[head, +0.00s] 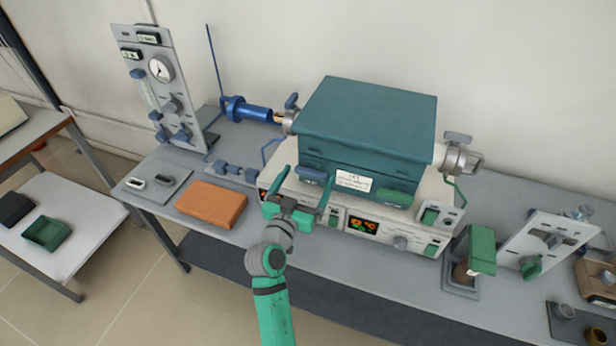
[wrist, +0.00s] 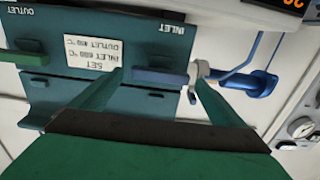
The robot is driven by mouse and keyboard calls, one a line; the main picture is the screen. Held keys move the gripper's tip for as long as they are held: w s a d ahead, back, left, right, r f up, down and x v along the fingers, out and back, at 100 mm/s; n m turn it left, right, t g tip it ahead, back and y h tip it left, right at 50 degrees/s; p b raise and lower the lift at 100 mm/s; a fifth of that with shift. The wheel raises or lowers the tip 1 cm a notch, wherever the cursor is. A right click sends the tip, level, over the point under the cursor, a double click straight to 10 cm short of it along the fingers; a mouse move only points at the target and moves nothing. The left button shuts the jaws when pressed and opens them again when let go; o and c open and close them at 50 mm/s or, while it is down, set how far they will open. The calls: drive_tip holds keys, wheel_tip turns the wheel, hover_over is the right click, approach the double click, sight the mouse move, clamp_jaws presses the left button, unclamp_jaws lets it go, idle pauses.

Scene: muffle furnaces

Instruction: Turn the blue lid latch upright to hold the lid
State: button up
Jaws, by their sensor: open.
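The blue lid latch (head: 310,174) lies level across the front left of the teal furnace box, below the edge of its lid (head: 368,110). The latch also shows in the wrist view (wrist: 160,77), lying lengthwise between the two fingers. My gripper (head: 301,184) is open in front of the latch, one finger toward each end. In the wrist view my gripper (wrist: 158,82) has nothing between its fingers that it grips; whether a finger touches the latch I cannot tell. The lid looks closed.
A green latch (head: 396,197) lies level on the front right of the box, beyond a white label (head: 354,181). The control panel (head: 385,235) juts out below. An orange block (head: 212,204) lies on the bench at left, and a blue cylinder (head: 250,111) joins the left tube end.

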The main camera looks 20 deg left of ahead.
drive_tip(key=shift+w, duration=0.65)
drive_tip(key=c, duration=1.1)
drive_tip(key=shift+o, duration=0.3)
